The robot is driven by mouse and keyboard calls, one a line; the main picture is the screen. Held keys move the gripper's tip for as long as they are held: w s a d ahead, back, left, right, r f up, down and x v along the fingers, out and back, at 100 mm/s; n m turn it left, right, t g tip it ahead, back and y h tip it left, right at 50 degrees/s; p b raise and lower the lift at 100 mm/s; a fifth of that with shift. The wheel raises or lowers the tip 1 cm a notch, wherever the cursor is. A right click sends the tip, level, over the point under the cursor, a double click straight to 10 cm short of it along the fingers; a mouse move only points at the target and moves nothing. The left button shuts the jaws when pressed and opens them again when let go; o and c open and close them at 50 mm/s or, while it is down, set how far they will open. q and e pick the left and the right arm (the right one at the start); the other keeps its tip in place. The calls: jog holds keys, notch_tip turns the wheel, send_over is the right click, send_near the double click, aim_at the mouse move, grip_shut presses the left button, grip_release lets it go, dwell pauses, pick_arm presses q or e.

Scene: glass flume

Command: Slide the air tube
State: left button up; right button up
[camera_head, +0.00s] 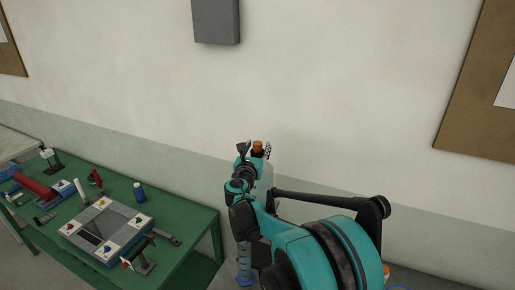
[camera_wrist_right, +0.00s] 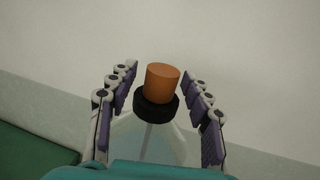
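An orange-brown cylindrical stopper (camera_wrist_right: 162,82) stands upright in a black collar (camera_wrist_right: 156,107) on top of a clear glass vessel (camera_wrist_right: 170,145) in the right wrist view. A thin pale line (camera_wrist_right: 147,138), perhaps the air tube, runs down inside the glass. My right gripper (camera_wrist_right: 160,92) is open, its purple-padded fingers on both sides of the stopper and collar with visible gaps. In the head view the stopper (camera_head: 257,146) shows at the end of my right arm, at the right gripper (camera_head: 255,153). My left gripper is not in view.
A green table (camera_head: 195,220) at the left holds a grey-and-white board (camera_head: 108,228), a small blue bottle (camera_head: 139,192) and other tools. A clear cylinder with a blue foot (camera_head: 244,262) stands below my right arm. The pale wall lies behind; a grey box (camera_head: 216,20) hangs above.

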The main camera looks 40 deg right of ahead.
jog(key=shift+s+a, duration=0.1)
jog(key=v, duration=1.1)
jog(key=shift+s+a, duration=0.25)
jog(key=shift+a, duration=0.1)
